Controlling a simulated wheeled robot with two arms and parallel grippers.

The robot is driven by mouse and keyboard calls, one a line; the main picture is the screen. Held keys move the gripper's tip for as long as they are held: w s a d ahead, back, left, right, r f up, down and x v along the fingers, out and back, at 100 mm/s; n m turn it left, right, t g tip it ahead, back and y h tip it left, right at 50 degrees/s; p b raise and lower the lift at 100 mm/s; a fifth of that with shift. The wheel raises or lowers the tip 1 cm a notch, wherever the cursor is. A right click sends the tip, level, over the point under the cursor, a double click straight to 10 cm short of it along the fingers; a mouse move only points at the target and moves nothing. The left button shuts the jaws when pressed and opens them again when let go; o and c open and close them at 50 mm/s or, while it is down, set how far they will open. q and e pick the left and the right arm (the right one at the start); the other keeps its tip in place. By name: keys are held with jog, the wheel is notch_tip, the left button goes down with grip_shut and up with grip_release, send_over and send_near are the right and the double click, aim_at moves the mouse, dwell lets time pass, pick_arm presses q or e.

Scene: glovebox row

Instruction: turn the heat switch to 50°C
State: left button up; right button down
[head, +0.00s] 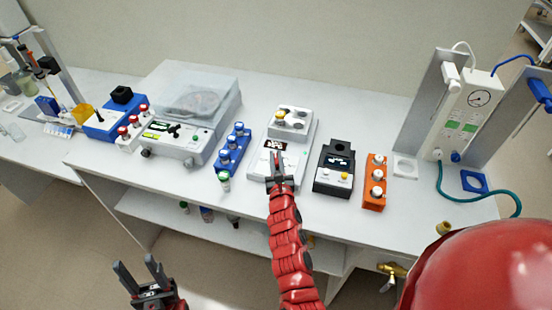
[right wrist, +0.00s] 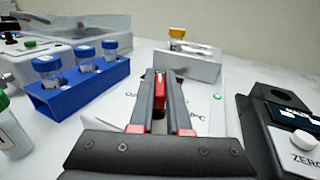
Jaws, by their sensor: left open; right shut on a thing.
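The white heating unit (head: 293,157) stands mid-bench, with a dark display (head: 274,145) showing red marks and a raised block behind. My right gripper (head: 277,160) reaches over its front panel. In the right wrist view my right gripper (right wrist: 160,82) is shut on a small red piece (right wrist: 159,92), which looks like the heat switch. The fingers cover most of it, and its setting cannot be read. Partial panel lettering (right wrist: 199,117) shows beside the fingers. My left gripper (head: 141,275) is open and empty, low in front of the bench.
A blue tube rack (head: 228,155) stands left of the heating unit, with a loose green-capped tube (head: 224,181) in front. A black instrument (head: 334,165) and an orange rack (head: 374,184) stand to the right. The bench front between them is clear.

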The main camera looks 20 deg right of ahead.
jog(key=shift+f+b, duration=0.2)
jog(key=shift+b, duration=0.45)
jog(key=m+h+b, duration=0.1)
jog(key=h+b, duration=0.1)
jog(key=b, duration=0.4)
jog(key=f+m+g+h+b, duration=0.1)
jog(key=h+b, duration=0.1)
jog(key=b, duration=0.5)
jog(key=shift+a+m, duration=0.1)
jog(key=shift+m, duration=0.3)
jog(key=m+g+h+b, duration=0.2)
jog(key=h+b, duration=0.1)
jog(key=b, duration=0.6)
jog(key=r+m+g+h+b, duration=0.1)
jog(key=m+g+h+b, duration=0.1)
jog(key=b, duration=0.8)
jog(key=shift+m+g+h, duration=0.3)
jog(key=shift+g+h, duration=0.1)
jog(key=shift+r+m+g+h+b, duration=0.2)
jog(key=shift+m+g+h+b, duration=0.6)
jog(key=shift+b, duration=0.3)
jog(key=c, duration=0.9)
grip_release()
